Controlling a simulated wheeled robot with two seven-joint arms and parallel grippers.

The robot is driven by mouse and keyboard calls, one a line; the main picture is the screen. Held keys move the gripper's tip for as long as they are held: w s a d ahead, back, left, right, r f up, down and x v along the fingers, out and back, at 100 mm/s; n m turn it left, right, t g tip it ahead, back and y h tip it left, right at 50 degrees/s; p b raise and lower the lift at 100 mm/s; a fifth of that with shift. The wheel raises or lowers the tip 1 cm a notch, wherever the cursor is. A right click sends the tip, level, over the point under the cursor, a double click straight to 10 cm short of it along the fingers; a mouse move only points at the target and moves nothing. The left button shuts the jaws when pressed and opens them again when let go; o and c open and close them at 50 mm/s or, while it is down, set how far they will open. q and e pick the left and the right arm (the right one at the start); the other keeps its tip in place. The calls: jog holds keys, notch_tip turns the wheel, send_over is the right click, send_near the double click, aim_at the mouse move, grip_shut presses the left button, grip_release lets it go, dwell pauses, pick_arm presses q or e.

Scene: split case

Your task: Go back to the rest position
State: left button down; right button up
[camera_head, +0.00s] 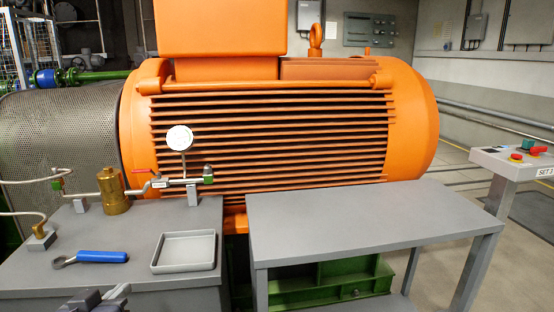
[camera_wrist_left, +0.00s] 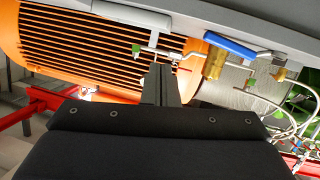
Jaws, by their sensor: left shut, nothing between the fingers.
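My left gripper (camera_head: 98,300) shows only in part at the bottom left edge of the head view, in front of the left grey table (camera_head: 110,243). In the left wrist view its fingers (camera_wrist_left: 159,82) are together with nothing between them. It is apart from the blue-handled wrench (camera_head: 100,256) and the grey tray (camera_head: 184,251), which lie on that table. The wrench (camera_wrist_left: 230,45) and the brass valve body (camera_wrist_left: 214,66) also show in the wrist view, beyond the fingers. My right gripper is not in view.
A brass valve (camera_head: 112,192) with thin pipes and a round gauge (camera_head: 180,138) stands at the left table's back. A large orange motor (camera_head: 270,130) is behind. The right grey table (camera_head: 345,218) has a bare top. A control panel (camera_head: 515,160) stands at far right.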

pick_arm(q)
jog(key=s+d+f+m+g+h, duration=0.1)
jog(key=s+d+f+g+h, duration=0.1)
jog(key=s+d+f+g, duration=0.45)
jog(key=s+d+f+g+h, duration=0.3)
jog(key=s+d+f, duration=0.1)
jog(key=s, duration=0.5)
notch_tip(320, 180, up, 21)
jog(key=p, duration=2.1)
jog(key=shift+r, duration=0.15)
